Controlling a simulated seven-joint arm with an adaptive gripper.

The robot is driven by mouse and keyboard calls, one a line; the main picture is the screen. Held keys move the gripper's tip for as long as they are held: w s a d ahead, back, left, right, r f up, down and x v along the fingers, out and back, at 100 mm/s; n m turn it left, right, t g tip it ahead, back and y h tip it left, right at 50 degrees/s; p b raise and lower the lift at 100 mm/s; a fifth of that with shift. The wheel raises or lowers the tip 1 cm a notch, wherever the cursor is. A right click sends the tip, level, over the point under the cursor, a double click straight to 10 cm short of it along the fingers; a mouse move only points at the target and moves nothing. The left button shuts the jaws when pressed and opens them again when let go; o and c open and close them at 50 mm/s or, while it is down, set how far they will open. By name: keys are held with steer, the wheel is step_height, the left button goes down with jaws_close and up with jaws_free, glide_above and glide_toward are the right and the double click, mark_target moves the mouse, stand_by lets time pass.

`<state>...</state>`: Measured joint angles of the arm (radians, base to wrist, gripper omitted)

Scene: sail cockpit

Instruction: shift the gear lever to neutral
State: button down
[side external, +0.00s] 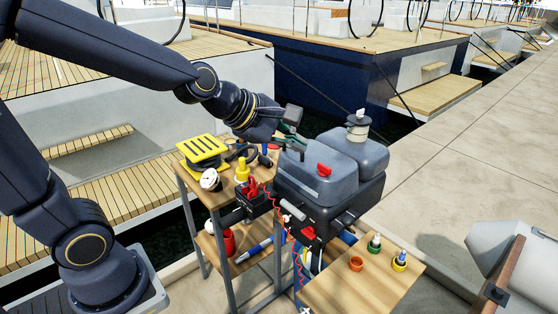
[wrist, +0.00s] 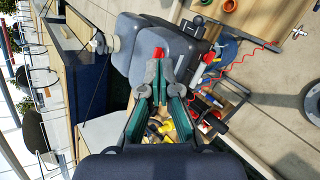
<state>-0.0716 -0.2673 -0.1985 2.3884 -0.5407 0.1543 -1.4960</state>
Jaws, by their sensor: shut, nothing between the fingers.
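The grey outboard motor (side external: 330,172) stands at the middle of the side external view, with a red catch (side external: 323,170) on its cowl. A black knobbed lever (wrist: 197,21) sticks out of the motor's side near the top of the wrist view; I cannot tell for sure that it is the gear lever. My gripper (wrist: 159,66) is shut and empty. It is over the near edge of the cowl, with the red catch just beyond its fingertips in the wrist view. In the side external view my gripper (side external: 299,146) is at the cowl's upper left, apart from the lever.
A wooden cart (side external: 222,195) left of the motor holds a yellow slatted block (side external: 203,149), a yellow bottle (side external: 242,170) and tools. A wooden board (side external: 370,285) at front right carries small pots. A red coiled cord (side external: 283,217) hangs at the motor's front. A canister (side external: 357,128) stands behind.

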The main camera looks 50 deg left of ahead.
steer(key=w+f+n+g, duration=0.2)
steer(key=f+n, duration=0.2)
steer(key=f, duration=0.5)
steer(key=w+f+n+g, duration=0.1)
steer(key=f+n, duration=0.4)
steer(key=f, duration=0.5)
steer(key=shift+w+g, duration=0.4)
steer(key=shift+d+f, duration=0.1)
glide_toward(335, 221)
steer(key=shift+d+f, duration=1.7)
steer(key=shift+d, duration=0.45)
steer(key=shift+w, duration=0.4)
